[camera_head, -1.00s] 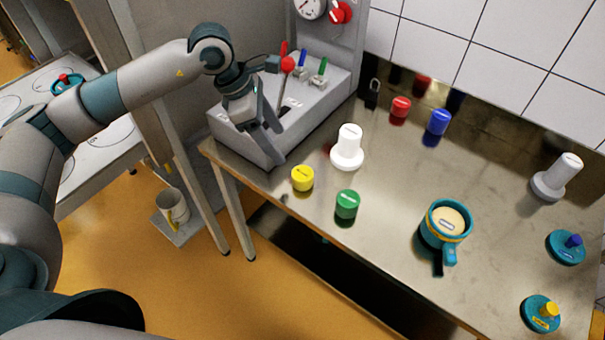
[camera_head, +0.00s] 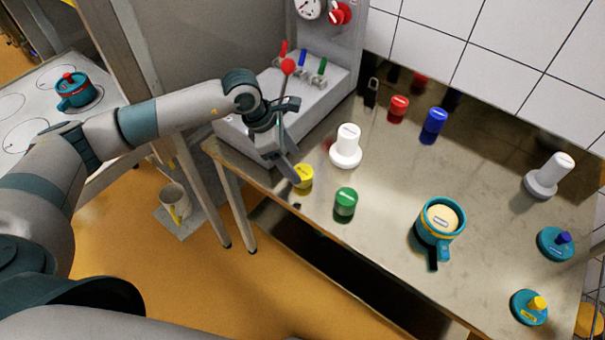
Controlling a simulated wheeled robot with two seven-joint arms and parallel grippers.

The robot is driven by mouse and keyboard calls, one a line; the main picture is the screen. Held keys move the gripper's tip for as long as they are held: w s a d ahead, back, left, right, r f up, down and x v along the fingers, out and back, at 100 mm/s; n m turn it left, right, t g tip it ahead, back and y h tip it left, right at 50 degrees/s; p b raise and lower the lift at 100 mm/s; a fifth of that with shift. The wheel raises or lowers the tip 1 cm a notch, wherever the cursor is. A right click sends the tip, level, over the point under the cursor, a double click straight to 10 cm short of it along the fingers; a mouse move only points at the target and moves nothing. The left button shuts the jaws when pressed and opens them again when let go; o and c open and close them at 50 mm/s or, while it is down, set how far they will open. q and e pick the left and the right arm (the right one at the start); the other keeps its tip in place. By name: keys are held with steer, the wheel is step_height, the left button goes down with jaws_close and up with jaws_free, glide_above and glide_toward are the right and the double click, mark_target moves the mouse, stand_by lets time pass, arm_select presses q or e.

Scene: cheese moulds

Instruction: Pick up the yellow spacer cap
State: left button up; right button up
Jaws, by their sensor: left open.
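The yellow spacer cap (camera_head: 304,178) is a short yellow cylinder standing near the front edge of the metal table, left of the green cap. My left gripper (camera_head: 285,172) comes in from the left and points down towards the cap. It is open, and a finger overlaps the cap's left side in the picture. I cannot tell whether it touches the cap. The other finger is largely hidden. My right gripper is not in view.
A green cap (camera_head: 345,202) and a white stepped piece (camera_head: 346,147) stand close to the yellow cap. Behind my left gripper is a grey machine with levers (camera_head: 306,84). A teal mould with a handle (camera_head: 436,232) stands further right on the table (camera_head: 385,178).

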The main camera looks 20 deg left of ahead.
mark_target(302, 171)
arm_select(q)
steer(key=shift+d+f+p, duration=0.25)
steer(key=shift+d+p, duration=0.1)
steer(key=shift+p, duration=0.15)
steer(key=p+x, duration=0.1)
steer(key=x, duration=0.1)
steer(key=p+x, duration=0.1)
steer(key=shift+d+f, duration=0.25)
steer(key=shift+d, duration=0.1)
steer(key=shift+f, duration=0.35)
steer(key=shift+c, duration=0.3)
steer(key=c, duration=1)
